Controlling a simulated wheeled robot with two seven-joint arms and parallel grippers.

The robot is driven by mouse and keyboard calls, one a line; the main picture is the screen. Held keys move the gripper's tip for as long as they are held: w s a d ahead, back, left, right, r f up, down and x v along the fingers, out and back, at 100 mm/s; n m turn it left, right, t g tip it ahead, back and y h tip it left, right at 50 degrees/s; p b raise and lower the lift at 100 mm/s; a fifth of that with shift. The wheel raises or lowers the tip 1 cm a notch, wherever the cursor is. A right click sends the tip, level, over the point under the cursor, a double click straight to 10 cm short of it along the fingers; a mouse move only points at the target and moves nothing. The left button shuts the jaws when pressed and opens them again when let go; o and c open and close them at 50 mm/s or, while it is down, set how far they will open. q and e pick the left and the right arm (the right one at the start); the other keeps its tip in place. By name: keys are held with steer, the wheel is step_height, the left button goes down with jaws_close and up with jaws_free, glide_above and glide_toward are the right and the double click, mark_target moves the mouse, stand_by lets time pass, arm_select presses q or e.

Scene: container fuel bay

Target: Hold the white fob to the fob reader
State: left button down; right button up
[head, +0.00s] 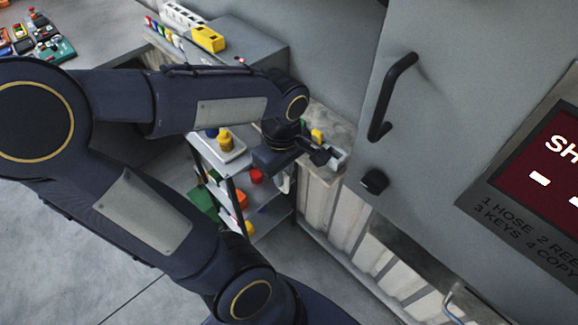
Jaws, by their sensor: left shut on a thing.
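My left gripper (318,154) reaches in from the left over a narrow ledge beside the grey cabinet. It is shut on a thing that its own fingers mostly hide. A small pale grey-white piece (337,158) shows right at the fingertips; I take the held thing to be the white fob, but its outline is not clear. A whitish rounded piece (283,183) shows just below the hand; I cannot tell what it is. I cannot make out the fob reader for certain. My right gripper is not in view.
A grey cabinet door with a black handle (391,97) and a dark knob (374,181) stands close at right, beside a red screen (553,165). A shelf cart (222,147) with coloured items stands below my arm.

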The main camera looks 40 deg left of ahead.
arm_select(q)
steer(key=shift+r+p, duration=0.8)
steer(key=shift+r, duration=1.7)
